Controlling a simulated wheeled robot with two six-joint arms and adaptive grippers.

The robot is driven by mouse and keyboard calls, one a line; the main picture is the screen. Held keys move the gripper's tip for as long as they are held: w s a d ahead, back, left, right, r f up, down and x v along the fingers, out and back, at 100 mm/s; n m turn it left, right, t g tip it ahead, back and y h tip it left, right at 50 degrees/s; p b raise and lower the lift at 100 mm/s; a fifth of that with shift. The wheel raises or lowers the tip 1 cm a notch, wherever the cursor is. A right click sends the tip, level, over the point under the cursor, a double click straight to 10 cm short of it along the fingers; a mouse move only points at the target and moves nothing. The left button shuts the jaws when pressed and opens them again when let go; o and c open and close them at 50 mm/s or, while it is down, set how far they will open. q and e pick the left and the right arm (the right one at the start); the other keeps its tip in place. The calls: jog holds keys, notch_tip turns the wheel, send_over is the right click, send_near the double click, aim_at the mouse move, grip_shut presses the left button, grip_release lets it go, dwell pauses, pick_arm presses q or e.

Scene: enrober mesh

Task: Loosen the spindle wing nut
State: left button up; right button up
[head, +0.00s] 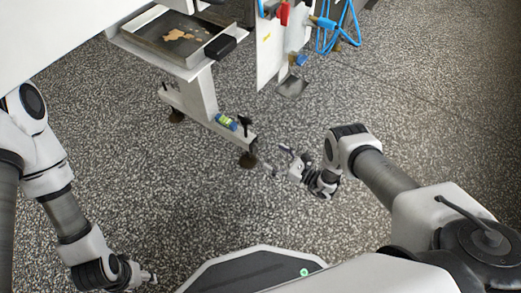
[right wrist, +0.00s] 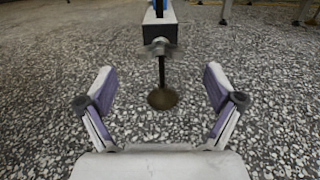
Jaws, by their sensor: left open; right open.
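The grey metal wing nut (right wrist: 160,46) sits on a dark upright spindle (right wrist: 162,74) just under the end of a beam (right wrist: 159,29). The spindle stands on a round brownish foot (right wrist: 162,98) on the floor. In the head view the foot (head: 248,160) shows under the beam's near end, but the wing nut is too small to make out. My right gripper (head: 278,161) is open and empty, to the right of the foot. Its two purple-padded fingers (right wrist: 161,92) stand apart on either side of the spindle in the right wrist view, touching nothing. My left gripper (head: 150,278) is open and empty at lower left.
A spirit level (head: 226,122) and a black knob (head: 245,123) are on the beam. A tray (head: 180,40) with brown residue is above. A white panel (head: 272,50) with tools and a blue coiled hose (head: 338,30) stand behind. The speckled floor around the foot is clear.

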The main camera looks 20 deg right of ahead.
aim_at(259, 149)
jog(key=b+x, duration=0.2)
jog(key=x, duration=0.4)
jog(key=shift+f, duration=0.1)
jog(key=shift+w+a, duration=0.1)
jog(key=shift+w, duration=0.15)
jog(key=c, duration=1.2)
jog(key=shift+o, duration=0.2)
jog(key=shift+n, duration=0.4)
jog(key=n, duration=0.3)
jog(key=shift+a+n+p, duration=0.1)
jog(key=shift+n+p, duration=0.25)
jog(key=shift+n, duration=0.05)
jog(key=n, duration=0.4)
jog(key=shift+s+a+p, duration=0.1)
jog(key=shift+p, duration=0.3)
jog(key=n+p, duration=0.1)
jog(key=n, duration=0.4)
jog(key=shift+n, duration=0.4)
jog(key=shift+a+f+n+p, duration=0.1)
jog(key=shift+n+p, duration=0.2)
jog(key=shift+n, duration=1.4)
